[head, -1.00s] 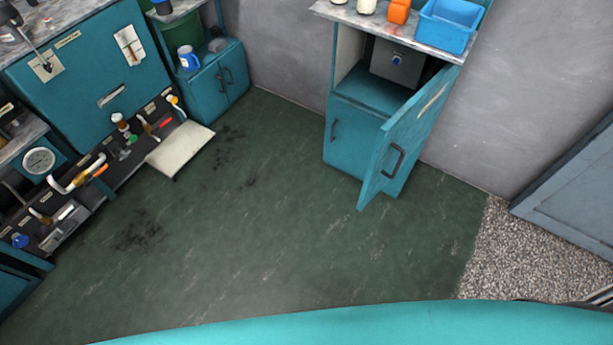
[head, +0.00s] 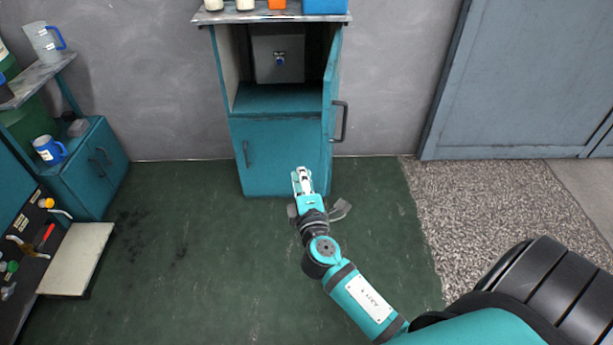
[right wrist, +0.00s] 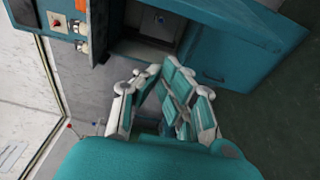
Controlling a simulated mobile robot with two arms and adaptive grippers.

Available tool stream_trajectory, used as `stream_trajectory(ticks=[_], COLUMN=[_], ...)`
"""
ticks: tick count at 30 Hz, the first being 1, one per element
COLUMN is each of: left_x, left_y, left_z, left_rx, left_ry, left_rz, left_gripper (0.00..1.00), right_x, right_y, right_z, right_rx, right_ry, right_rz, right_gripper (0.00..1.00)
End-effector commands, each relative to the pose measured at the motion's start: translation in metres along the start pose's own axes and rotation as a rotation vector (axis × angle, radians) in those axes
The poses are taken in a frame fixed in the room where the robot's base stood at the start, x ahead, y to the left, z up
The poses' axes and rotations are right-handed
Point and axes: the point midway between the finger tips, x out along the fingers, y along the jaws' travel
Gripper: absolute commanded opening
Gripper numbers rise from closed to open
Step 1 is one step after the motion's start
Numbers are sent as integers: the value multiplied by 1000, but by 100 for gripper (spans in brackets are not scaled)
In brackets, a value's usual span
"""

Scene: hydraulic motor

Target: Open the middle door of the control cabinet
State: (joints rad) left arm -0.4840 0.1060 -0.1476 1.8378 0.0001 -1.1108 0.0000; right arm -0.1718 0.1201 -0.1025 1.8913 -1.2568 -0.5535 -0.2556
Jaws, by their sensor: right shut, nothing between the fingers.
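The teal cabinet (head: 278,98) stands against the grey wall in the head view. Its middle door (head: 331,84) stands open, swung out at the right side and seen nearly edge-on, with its dark handle (head: 342,121) facing right. A grey metal box (head: 278,59) shows inside the open compartment. The door below (head: 275,155) is shut. My right gripper (head: 302,177) is shut and empty, in front of the lower door and apart from the open door's handle. Its closed fingers also show in the right wrist view (right wrist: 165,78). My left gripper is not in view.
A small teal cupboard (head: 88,165) with a blue-and-white mug (head: 49,149) stands at the left. A pale flap (head: 80,258) juts out at the lower left. A grey-blue door (head: 520,80) is at the right. The green floor between is clear.

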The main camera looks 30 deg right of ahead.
Motion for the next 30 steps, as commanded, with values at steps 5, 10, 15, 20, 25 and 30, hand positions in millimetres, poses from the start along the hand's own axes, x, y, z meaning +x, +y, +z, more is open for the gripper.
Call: stream_trajectory(ticks=[5, 10, 15, 20, 25, 30], left_x=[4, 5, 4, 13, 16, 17], left_y=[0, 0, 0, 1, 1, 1], left_z=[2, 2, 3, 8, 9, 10], left_rx=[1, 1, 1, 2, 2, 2], left_ry=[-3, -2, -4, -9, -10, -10], left_rz=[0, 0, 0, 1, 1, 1], left_gripper=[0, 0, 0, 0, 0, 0], right_x=[35, 70, 85, 78, 75, 74], right_y=[2, 0, -1, -1, -2, -2], right_z=[0, 0, 10, 28, 36, 37], right_rx=[1, 2, -2, 2, 3, 4], right_ry=[0, 0, 0, 1, 2, 2], right_rz=[1, -1, -6, -6, -5, -5], right_gripper=[0, 0, 0, 0, 0, 0])
